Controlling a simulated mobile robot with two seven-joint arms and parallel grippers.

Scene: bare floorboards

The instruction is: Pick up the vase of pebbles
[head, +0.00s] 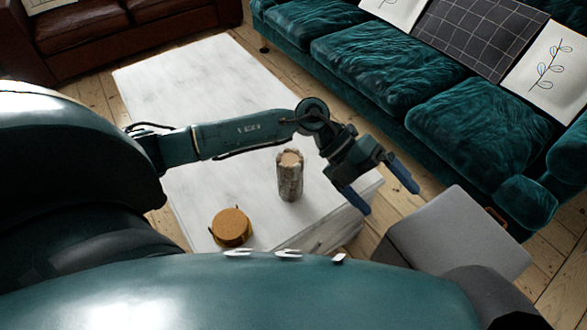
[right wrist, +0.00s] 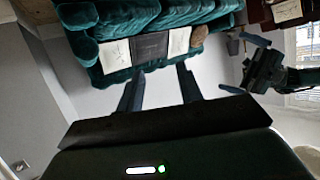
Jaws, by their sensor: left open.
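The vase of pebbles (head: 290,179) stands upright on the white marble-look table (head: 205,85), a tall cylinder with a mottled grey-brown side and a pale tan top. My left gripper (head: 386,196) is open and empty, to the right of the vase and apart from it, near the table's right end. The left gripper also shows at the right of the right wrist view (right wrist: 244,66). My right gripper (right wrist: 158,88) shows only in the right wrist view, its two fingers spread with nothing between them. The vase is not visible in that view.
A round cork-coloured stack (head: 231,227) in a dark holder sits on the table, left of and nearer than the vase. A teal sofa (head: 390,60) runs behind the table. A grey seat (head: 460,235) stands at the right, and a brown leather sofa (head: 135,30) stands at the back left.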

